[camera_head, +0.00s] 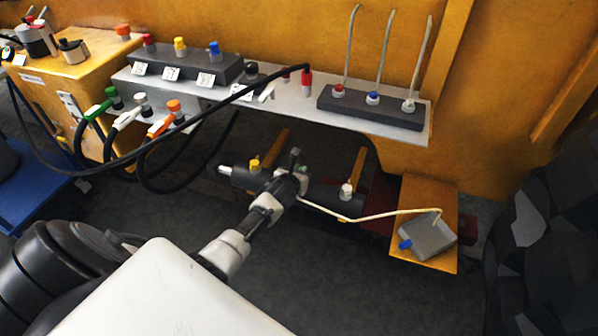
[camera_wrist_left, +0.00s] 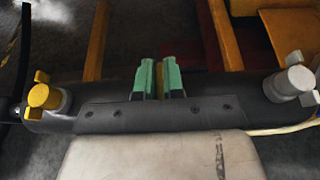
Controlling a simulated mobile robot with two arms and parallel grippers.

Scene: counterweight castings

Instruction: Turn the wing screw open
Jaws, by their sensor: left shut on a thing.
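A dark horizontal cylinder (camera_head: 325,193) lies low under the shelf. A yellow winged screw (camera_head: 254,164) stands on its left part and a white one (camera_head: 347,190) on its right part. In the left wrist view the yellow screw (camera_wrist_left: 44,96) and the white screw (camera_wrist_left: 290,82) stand at either side. My left gripper (camera_head: 294,158) is over the cylinder between them, touching neither. Its green fingertips (camera_wrist_left: 171,78) are shut on a thin yellowish piece (camera_wrist_left: 159,80), mostly hidden by the fingers. I cannot tell whether this is a screw's wing. My right gripper is not in view.
Above is a grey shelf (camera_head: 285,105) with coloured plugs and labels. Black hoses (camera_head: 150,178) hang at the left. A pale cord (camera_head: 370,216) runs to a grey box (camera_head: 428,238) on an orange platform (camera_head: 443,190). The floor (camera_head: 370,290) in front is clear.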

